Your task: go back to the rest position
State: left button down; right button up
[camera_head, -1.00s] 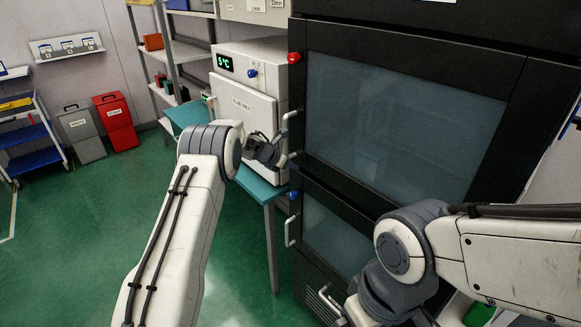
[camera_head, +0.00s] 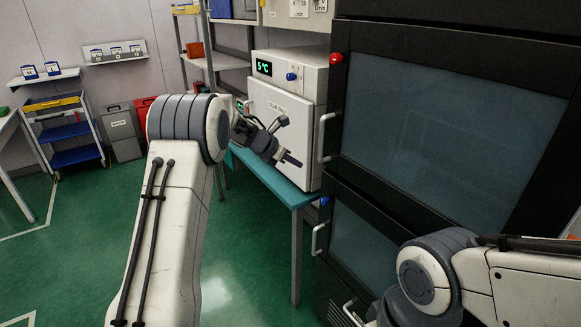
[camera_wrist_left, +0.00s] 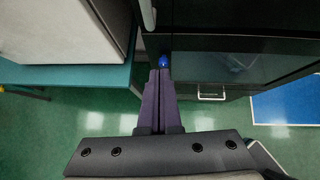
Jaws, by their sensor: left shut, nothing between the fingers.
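My left gripper (camera_head: 291,160) is in front of the white oven-like unit, above the front edge of the teal table. In the left wrist view my left gripper (camera_wrist_left: 159,75) has its two dark fingers together with nothing between them. It points toward the dark cabinet, and the floor shows below. My right arm (camera_head: 430,275) comes in from the right in front of the dark cabinet. My right gripper is not in view.
The white unit (camera_head: 281,107) with a "5°C" display stands on the teal table (camera_head: 296,195). The tall black cabinet (camera_head: 440,120) with glass doors and handles is at the right. A blue cart (camera_head: 73,157) and a grey bin (camera_head: 121,130) stand at the back left. The green floor (camera_head: 60,260) at left is clear.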

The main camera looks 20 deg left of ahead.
pick_arm(q)
jog(key=shift+v, duration=0.8)
jog(key=d+r+n+t+b, duration=0.1)
jog(key=d+r+n+t, duration=0.2)
jog(key=d+r+n, duration=0.5)
jog(key=s+d+n+y, duration=0.3)
jog(key=s+d+n, duration=0.2)
jog(key=s+n, duration=0.3)
jog(key=s+d+f+n+g, duration=0.1)
jog(key=s+f+n+g, duration=0.2)
jog(key=s, duration=1)
jog(key=s+d+f+n+g+y+b, duration=0.1)
jog(key=s+f+n+g, duration=0.3)
jog(key=s+n, duration=0.6)
jog(key=s+d+f+n+g+b, duration=0.1)
jog(key=s+f+n+g, duration=0.3)
jog(key=s, duration=1.3)
notch_tip(320, 180, down, 2)
jog(key=n, duration=0.2)
jog(key=shift+s+n, duration=0.3)
jog(key=shift+s, duration=0.05)
